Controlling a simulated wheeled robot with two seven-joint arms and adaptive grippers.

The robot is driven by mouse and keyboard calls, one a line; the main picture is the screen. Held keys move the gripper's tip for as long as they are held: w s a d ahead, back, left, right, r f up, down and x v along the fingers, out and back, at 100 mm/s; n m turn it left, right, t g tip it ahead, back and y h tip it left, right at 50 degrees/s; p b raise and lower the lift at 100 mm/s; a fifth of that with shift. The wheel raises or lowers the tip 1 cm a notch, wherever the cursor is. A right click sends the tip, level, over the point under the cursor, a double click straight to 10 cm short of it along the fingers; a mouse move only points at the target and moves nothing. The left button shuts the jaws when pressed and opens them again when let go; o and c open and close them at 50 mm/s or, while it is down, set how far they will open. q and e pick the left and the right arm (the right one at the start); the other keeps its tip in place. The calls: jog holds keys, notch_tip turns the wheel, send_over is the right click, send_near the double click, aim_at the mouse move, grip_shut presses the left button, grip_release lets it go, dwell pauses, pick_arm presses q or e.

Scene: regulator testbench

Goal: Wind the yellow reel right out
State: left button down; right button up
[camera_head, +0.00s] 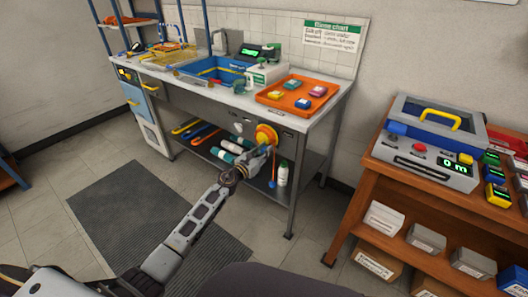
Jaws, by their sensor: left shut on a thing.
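The yellow reel (266,133), with an orange middle, is mounted on the front edge of the steel bench (318,122). An orange cord hangs down from it and ends in a small blue piece (271,184) above the lower shelf. My left arm reaches up from the bottom left. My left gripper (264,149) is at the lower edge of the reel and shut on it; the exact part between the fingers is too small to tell. My right gripper is not in view.
An orange tray (272,95) with coloured blocks sits on the bench above the reel. A white bottle (283,173) and rolls (229,146) are on the lower shelf. A wooden cart (352,182) at right carries a grey device (427,155) reading "0 m". Floor between bench and cart is clear.

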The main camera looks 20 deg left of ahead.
aim_at(263, 132)
pick_arm(q)
jog(key=shift+r, duration=0.1)
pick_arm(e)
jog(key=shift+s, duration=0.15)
